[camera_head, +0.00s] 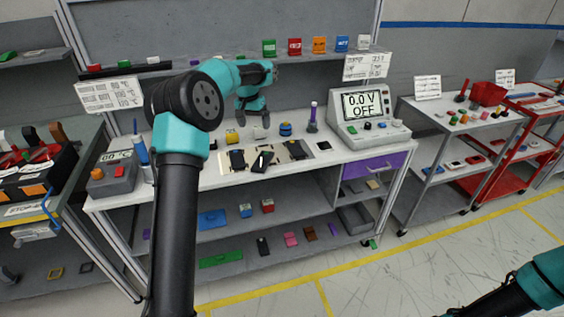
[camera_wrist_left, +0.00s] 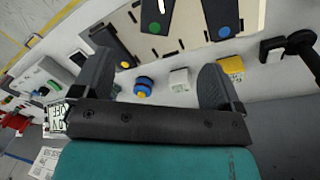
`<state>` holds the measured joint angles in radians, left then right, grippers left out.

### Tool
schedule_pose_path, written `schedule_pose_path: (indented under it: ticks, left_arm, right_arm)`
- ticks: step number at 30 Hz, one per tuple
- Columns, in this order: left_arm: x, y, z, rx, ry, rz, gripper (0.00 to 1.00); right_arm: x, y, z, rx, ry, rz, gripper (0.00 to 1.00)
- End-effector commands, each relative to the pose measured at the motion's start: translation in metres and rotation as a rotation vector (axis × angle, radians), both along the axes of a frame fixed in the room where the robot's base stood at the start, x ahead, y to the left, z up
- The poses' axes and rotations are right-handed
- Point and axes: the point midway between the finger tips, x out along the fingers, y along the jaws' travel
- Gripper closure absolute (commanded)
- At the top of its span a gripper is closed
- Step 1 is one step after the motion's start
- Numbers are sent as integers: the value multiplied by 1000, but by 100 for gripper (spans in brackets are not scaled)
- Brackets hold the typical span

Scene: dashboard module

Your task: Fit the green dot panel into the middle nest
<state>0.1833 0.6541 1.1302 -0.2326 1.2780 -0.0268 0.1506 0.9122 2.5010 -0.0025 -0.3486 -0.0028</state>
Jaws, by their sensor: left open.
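The green dot panel (camera_wrist_left: 168,14) is a dark plate with a green dot near one end, in the left wrist view. In the head view, a dark panel (camera_head: 262,161) lies tilted at the middle of the beige board (camera_head: 280,151). I cannot tell whether it is seated. A blue dot panel (camera_wrist_left: 215,14) is beside it, and an orange dot panel (camera_wrist_left: 108,42) is on the other side. The board also shows in the left wrist view (camera_wrist_left: 185,43). My left gripper (camera_head: 253,124) is open and empty, above the table behind the board. My right gripper is out of view.
A meter reading 0.0 V OFF (camera_head: 367,118) is at the right. A grey box (camera_head: 112,174) stands at the left. The table between is mostly clear.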

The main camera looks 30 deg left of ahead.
Motion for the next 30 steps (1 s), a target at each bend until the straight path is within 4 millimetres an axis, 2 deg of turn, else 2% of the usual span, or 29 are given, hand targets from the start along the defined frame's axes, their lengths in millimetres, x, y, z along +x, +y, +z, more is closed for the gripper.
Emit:
schedule_pose_path:
  ticks: [5, 16, 20, 30]
  left_arm:
    - [-1, 11, 15, 11, 32, 45, 8]
    - [-1, 10, 12, 11, 34, 44, 8]
    - [-1, 9, -1, 11, 36, 44, 8]
    - [-1, 2, -58, 10, 36, 42, 8]
  right_arm:
    - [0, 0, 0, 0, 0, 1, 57]
    - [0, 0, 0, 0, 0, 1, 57]
    - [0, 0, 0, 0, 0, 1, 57]
    - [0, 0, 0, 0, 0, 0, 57]
